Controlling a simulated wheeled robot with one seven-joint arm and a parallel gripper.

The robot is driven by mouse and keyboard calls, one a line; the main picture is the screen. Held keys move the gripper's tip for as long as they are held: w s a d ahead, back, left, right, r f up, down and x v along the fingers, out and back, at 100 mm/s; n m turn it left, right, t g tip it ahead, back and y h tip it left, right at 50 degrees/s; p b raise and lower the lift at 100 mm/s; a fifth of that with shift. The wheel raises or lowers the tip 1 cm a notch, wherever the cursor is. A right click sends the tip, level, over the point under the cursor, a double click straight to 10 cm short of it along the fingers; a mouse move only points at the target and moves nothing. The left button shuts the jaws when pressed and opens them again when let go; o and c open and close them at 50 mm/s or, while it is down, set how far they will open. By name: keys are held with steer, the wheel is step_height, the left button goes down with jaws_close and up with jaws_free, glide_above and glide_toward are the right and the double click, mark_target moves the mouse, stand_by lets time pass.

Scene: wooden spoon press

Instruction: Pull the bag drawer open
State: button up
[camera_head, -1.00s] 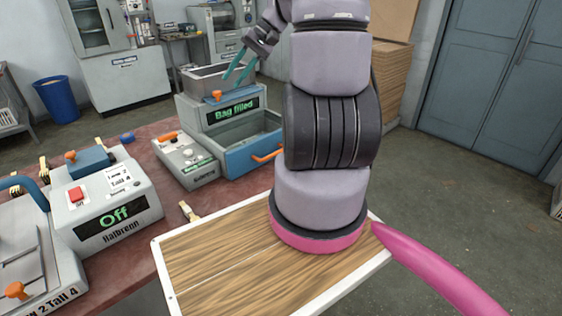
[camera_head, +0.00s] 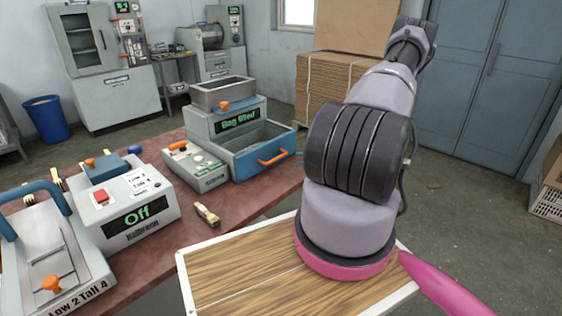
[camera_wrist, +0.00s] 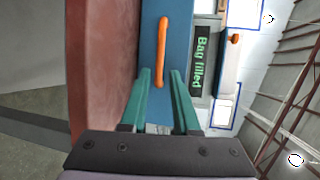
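The bag drawer (camera_head: 247,160) is blue with an orange handle (camera_head: 272,157). In the head view it sticks out from the grey bag machine (camera_head: 226,128), with its hollow inside showing from above. The machine's display reads "Bag filled". In the wrist view the drawer front (camera_wrist: 151,30) and its handle (camera_wrist: 162,50) lie ahead of my gripper (camera_wrist: 161,72). The two teal fingers are spread, and the handle's lower end shows between their tips. I cannot tell whether they touch it. In the head view my arm mostly hides the gripper.
A grey control box (camera_head: 196,166) stands left of the drawer on the red table (camera_head: 235,205). A machine reading "Off" (camera_head: 125,205) and a press (camera_head: 50,260) stand further left. A brush (camera_head: 207,213) lies in front. The floor (camera_head: 470,190) to the right is open.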

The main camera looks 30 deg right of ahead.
mark_target(279, 158)
steer(key=x, duration=1)
steer(key=shift+w+a, duration=0.15)
steer(key=shift+w, duration=0.05)
jaws_close()
stand_by(1.1)
